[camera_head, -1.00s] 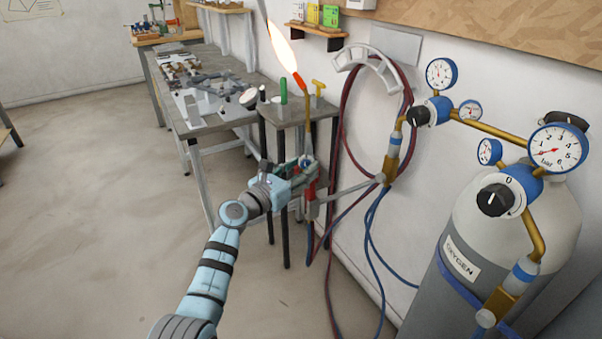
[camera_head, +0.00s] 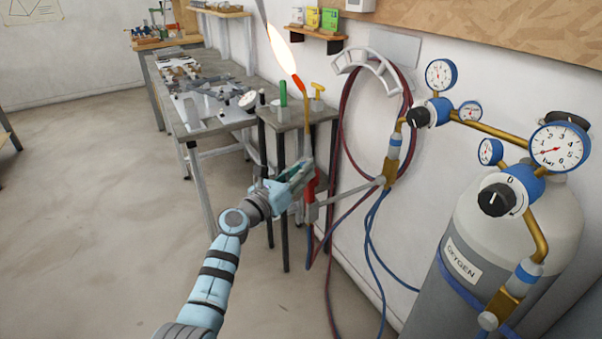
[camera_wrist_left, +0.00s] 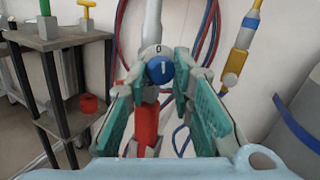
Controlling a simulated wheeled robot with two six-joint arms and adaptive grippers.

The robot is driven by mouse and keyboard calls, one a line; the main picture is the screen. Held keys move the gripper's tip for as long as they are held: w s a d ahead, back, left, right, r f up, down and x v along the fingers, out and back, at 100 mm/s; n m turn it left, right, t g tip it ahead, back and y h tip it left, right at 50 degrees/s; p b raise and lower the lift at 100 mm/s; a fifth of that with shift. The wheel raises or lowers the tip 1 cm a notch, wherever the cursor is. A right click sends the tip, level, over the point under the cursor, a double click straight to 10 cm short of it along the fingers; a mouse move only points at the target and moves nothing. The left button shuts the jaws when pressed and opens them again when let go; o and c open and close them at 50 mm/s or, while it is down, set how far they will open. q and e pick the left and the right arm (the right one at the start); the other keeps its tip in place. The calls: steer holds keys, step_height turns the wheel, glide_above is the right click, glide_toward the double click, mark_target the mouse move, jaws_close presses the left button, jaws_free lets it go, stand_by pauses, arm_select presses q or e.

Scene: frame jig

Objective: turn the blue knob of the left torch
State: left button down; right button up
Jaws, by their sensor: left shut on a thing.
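The left torch stands upright with its flame (camera_head: 285,55) burning orange-white at the tip of its brass neck (camera_head: 304,112). Its red handle part (camera_head: 310,187) shows in the head view, and also below the knob in the left wrist view (camera_wrist_left: 144,125). The blue knob (camera_wrist_left: 160,69) is in the left wrist view, with a 0 mark just above it; the gripper hides it in the head view. My left gripper (camera_head: 303,170) has its teal-padded fingers shut on the blue knob, one finger on each side (camera_wrist_left: 161,78). My right gripper is not in view.
A grey side table (camera_head: 325,113) with a green-handled and a yellow-handled tool stands behind the torch. Red and blue hoses (camera_head: 347,120) hang on the wall. An oxygen cylinder (camera_head: 480,240) with gauges stands at right. Open floor lies at left.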

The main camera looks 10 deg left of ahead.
arm_select(q)
steer(key=n+t+b, duration=0.1)
steer(key=n, duration=0.2)
steer(key=n+t+y+b, duration=0.1)
steer(key=n, duration=0.2)
steer(key=n+t+b, duration=0.1)
steer(key=n, duration=0.1)
steer(key=shift+s+d+f+n+b, duration=0.1)
steer(key=shift+d+f+n+b, duration=0.2)
steer(key=shift+n, duration=0.1)
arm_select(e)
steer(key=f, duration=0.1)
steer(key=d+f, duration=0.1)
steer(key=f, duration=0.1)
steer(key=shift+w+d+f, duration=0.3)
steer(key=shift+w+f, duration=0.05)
arm_select(q)
steer(key=shift+n+y, duration=0.3)
steer(key=shift+y, duration=0.1)
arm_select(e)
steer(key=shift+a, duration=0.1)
arm_select(q)
steer(key=c, duration=1.4)
jaws_free()
steer(key=shift+a, duration=0.1)
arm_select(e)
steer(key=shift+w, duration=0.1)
arm_select(q)
steer(key=v, duration=1.2)
